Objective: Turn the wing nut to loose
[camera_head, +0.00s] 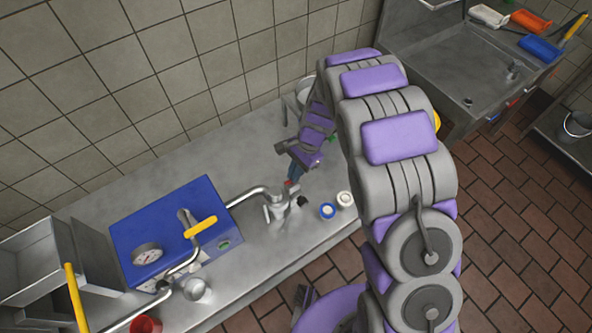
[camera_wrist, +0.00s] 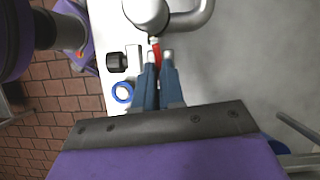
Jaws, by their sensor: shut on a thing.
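A small red piece, which looks like the wing nut (camera_wrist: 156,52), sits at a steel pipe fitting (camera_head: 277,208) on the counter. In the wrist view the round metal end of the fitting (camera_wrist: 147,12) is just beyond it. My gripper (camera_wrist: 160,60) has its two blue-grey fingers close together, shut on the red piece between their tips. In the head view my gripper (camera_head: 291,181) reaches down to the fitting from above, and the nut is mostly hidden. Its thread and how far it is turned cannot be seen.
A blue machine (camera_head: 150,220) with a gauge and yellow-handled lever stands left on the steel counter (camera_head: 262,270), joined by a pipe. A black knob (camera_wrist: 117,62), a blue-rimmed container (camera_head: 327,211) and a white one (camera_head: 345,199) are close to the fitting. A sink stands behind right.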

